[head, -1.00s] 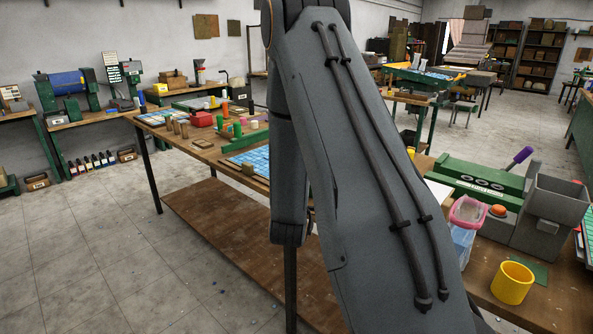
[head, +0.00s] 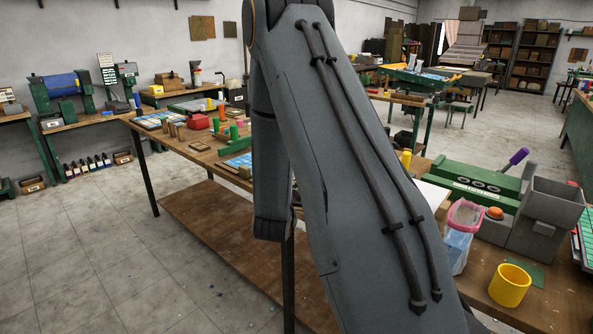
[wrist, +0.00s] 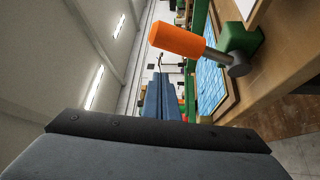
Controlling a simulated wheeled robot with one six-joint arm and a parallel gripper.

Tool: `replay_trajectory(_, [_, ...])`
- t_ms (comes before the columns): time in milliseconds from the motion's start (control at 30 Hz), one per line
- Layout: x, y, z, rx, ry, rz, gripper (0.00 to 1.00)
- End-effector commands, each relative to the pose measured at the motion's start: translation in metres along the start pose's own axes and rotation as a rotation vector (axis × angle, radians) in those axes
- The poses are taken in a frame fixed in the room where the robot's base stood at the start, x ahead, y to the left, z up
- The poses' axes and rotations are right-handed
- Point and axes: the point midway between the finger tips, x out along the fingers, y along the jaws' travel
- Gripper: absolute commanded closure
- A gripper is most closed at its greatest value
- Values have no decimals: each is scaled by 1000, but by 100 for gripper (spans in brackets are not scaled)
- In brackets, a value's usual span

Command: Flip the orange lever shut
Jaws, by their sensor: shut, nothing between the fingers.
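The orange lever (wrist: 178,40) shows in the wrist view, a thick orange grip on a grey rod that ends at a grey pivot beside a green block (wrist: 241,38). That view is turned sideways, and the grip points away from the table, so the lever stands up. My gripper (wrist: 160,80) is shut and empty. Its blue-grey fingers lie just below the grip in the picture; I cannot tell whether they touch it. In the head view my arm covers the gripper, and I cannot make out the lever there.
A blue mosaic sheet (wrist: 211,82) lies on the wooden table beside the lever. In the head view, the table (head: 205,157) holds several jars and parts at its far left. A yellow cup (head: 510,286) and a green machine (head: 470,187) stand at the right. The floor at left is clear.

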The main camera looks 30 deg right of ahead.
Motion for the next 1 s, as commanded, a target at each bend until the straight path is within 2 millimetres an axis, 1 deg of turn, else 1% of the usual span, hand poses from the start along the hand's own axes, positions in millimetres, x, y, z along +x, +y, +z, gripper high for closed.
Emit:
replay_trajectory(100, [-24,-6,-2,-2,4,-3,100])
replay_trajectory(300, [-64,-10,-5,-1,8,-2,100])
replay_trajectory(400, [-80,-11,-4,0,8,-1,100])
replay_trajectory(500, [-91,-12,-4,1,6,0,100])
replay_trajectory(700, [-99,-12,-2,1,4,1,100])
replay_trajectory(1000, [-99,-11,-2,1,4,2,100])
